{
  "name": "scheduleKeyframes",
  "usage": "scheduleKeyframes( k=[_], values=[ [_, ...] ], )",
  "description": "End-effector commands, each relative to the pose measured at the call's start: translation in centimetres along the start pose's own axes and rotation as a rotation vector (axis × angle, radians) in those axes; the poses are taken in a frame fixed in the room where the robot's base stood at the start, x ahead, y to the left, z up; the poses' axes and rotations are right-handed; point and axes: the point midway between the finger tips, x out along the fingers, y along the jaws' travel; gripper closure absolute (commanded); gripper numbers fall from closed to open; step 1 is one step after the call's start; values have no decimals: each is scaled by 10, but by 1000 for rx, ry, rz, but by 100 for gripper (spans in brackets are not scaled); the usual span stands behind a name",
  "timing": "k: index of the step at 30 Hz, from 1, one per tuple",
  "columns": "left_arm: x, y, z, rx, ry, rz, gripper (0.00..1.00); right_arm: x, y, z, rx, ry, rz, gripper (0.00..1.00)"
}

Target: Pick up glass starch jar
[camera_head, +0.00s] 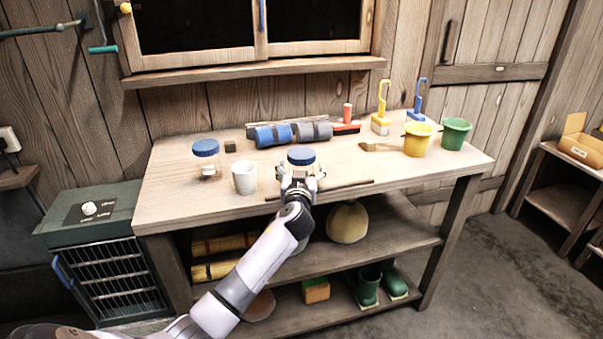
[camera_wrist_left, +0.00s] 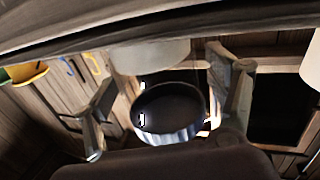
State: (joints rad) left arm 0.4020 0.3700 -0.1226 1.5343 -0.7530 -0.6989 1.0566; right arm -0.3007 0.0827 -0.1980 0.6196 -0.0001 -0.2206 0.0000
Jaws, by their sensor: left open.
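Two clear jars with blue lids stand on the wooden workbench (camera_head: 170,198); I cannot read which holds starch. One jar (camera_head: 301,156) is near the front middle, at my left gripper (camera_head: 300,181). The other jar (camera_head: 206,150) stands further left, beyond a white mug. My left gripper is open, its fingers on either side of the nearer jar, which hides partly behind it. In the left wrist view a dark round lid (camera_wrist_left: 168,113) shows between the spread fingers. I cannot tell whether they touch the jar. My right gripper is not in view.
A white mug (camera_head: 244,177) stands left of the gripper. A thin stick (camera_head: 345,185) lies along the front edge. Blue and grey rolls (camera_head: 290,133) lie behind. A yellow bucket (camera_head: 418,139) and a green bucket (camera_head: 455,134) stand at the right.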

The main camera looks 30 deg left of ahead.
Motion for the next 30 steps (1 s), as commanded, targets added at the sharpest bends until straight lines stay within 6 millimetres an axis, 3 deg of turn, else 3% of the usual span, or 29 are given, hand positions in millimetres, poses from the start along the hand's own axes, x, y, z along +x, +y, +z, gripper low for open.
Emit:
scheduleKeyframes(
  k=[28,30],
  values=[
    [0,0,0,0,-1,0,80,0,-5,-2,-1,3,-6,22],
    [0,0,-1,-1,2,0,81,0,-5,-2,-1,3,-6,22]
  ],
)
